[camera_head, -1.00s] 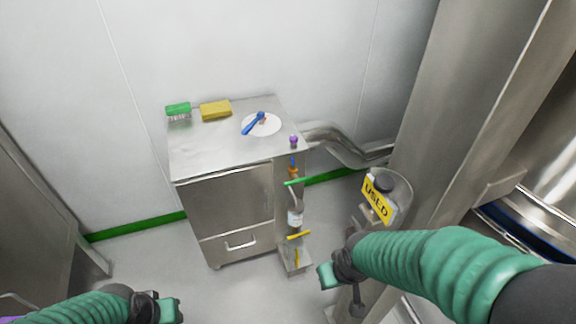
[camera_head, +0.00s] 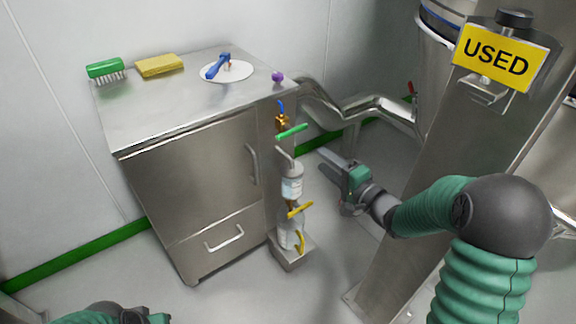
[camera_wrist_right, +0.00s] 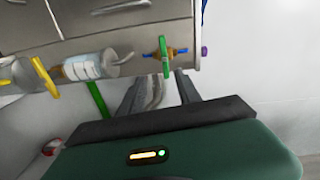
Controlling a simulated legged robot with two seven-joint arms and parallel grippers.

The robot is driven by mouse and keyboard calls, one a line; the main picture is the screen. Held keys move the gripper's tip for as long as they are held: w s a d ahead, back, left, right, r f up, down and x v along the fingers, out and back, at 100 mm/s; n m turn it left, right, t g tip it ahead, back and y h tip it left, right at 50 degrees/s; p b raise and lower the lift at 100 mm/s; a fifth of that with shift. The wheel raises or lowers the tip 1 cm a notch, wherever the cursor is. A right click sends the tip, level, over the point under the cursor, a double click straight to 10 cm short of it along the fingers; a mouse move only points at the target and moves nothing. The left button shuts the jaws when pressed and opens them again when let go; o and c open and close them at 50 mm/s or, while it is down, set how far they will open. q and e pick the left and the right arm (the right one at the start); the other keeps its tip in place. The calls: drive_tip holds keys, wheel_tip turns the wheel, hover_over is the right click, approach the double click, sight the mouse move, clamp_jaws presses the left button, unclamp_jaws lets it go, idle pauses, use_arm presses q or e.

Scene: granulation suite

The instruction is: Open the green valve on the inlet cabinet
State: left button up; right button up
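The inlet cabinet (camera_head: 200,180) is a steel box with a door and a drawer. On its right side stands a vertical line of fittings. The green valve handle (camera_head: 292,131) is a bar near the top of that line, beside a brass fitting. In the right wrist view, the green handle (camera_wrist_right: 165,57) lies just beyond my fingertips. My right gripper (camera_head: 335,162) is right of and below the handle, apart from it. Its two fingers (camera_wrist_right: 160,82) are spread, with nothing held. My left gripper (camera_head: 135,316) is at the bottom edge, mostly cut off, its fingers hidden.
A yellow handle (camera_head: 300,210) and a labelled bottle (camera_head: 292,187) sit below the green handle. A green brush (camera_head: 105,68), a yellow sponge (camera_head: 160,65) and a blue-handled valve (camera_head: 217,66) are on top. A steel column with a USED sign (camera_head: 497,55) stands right.

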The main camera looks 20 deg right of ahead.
drive_tip(key=b, duration=0.3)
approach(294, 133)
drive_tip(key=shift+m, duration=0.4)
drive_tip(key=b+x, duration=0.2)
drive_tip(key=x, duration=0.3)
drive_tip(key=b+x, duration=0.3)
drive_tip(key=x, duration=0.2)
drive_tip(key=shift+w+f, duration=0.15)
drive_tip(key=shift+f, duration=0.1)
drive_tip(key=shift+w+r, duration=0.15)
drive_tip(key=shift+w, duration=0.1)
use_arm(q)
drive_tip(key=s+x, duration=0.2)
drive_tip(key=x, duration=0.6)
drive_tip(key=shift+w+d+f, duration=0.2)
drive_tip(key=shift+w+f, duration=0.15)
drive_tip(key=shift+f, duration=0.1)
use_arm(e)
drive_tip(key=shift+a, duration=0.1)
drive_tip(key=shift+a, duration=0.1)
drive_tip(key=shift+c, duration=0.3)
drive_tip(key=shift+c, duration=1.1)
clamp_jaws()
